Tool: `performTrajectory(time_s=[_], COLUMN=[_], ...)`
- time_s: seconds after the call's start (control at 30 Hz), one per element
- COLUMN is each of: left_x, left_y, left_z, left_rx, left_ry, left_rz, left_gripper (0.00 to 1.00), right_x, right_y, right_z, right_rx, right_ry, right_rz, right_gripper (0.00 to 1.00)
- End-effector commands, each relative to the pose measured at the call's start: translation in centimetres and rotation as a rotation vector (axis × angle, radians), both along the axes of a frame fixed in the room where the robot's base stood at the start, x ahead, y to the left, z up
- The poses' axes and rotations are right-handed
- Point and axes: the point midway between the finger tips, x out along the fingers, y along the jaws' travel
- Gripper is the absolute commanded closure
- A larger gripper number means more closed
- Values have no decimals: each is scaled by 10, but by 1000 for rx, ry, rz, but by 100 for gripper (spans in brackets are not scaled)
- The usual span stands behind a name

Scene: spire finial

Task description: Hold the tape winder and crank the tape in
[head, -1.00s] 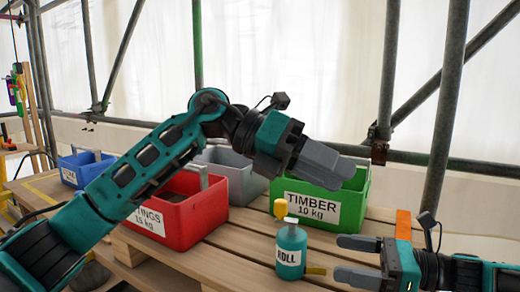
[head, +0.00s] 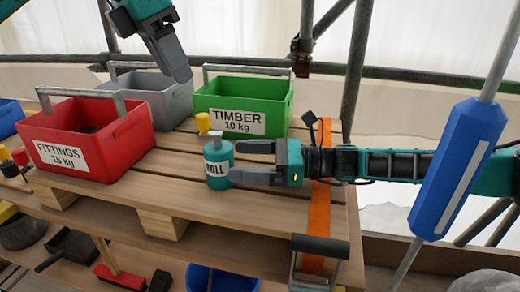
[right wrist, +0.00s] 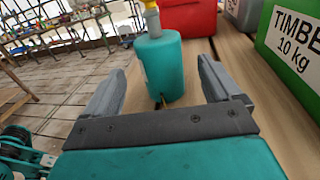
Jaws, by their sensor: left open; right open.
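The tape winder (head: 219,168) is a teal upright drum labelled ROLL, with a grey arm and a yellow knob (head: 203,122) on top. It stands on the slatted wooden top. My right gripper (head: 234,161) is open, reaching in from the right with its fingertips at the winder's right side. In the right wrist view the winder (right wrist: 160,68) shows between and just beyond the open fingers; contact cannot be told. My left gripper (head: 183,76) hangs above and behind the winder, near the grey bin. It is empty and its finger gap is hard to see.
A red FITTINGS bin (head: 75,155), a grey bin (head: 168,100) and a green TIMBER bin (head: 270,105) stand behind and left. An orange strap (head: 321,190) crosses the top at right. A blue object on a rod (head: 450,170) hangs in the right foreground. Tools lie below left.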

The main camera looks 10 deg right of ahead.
Motion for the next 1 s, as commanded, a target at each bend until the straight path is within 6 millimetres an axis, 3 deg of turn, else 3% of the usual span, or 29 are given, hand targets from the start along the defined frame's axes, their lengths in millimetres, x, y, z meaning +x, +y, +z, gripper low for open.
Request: performTrajectory(time_s=[0.2, 0.4, 0.83, 1.0], left_x=[0, 0, 0, 0], left_y=[0, 0, -1, -1], left_z=[0, 0, 0, 0], left_rx=[-2, -3, -3, -3], left_ry=[1, 1, 1, 1], left_rz=[-1, -1, -1, -1], left_gripper=[57, 57, 57, 57], right_x=[8, 14, 16, 15], right_y=[42, 64, 71, 71], right_z=[0, -1, 0, 0], right_rx=[1, 0, -1, -1], right_ry=[1, 2, 0, 0], right_rz=[2, 0, -1, -1], right_gripper=[9, 9, 10, 27])
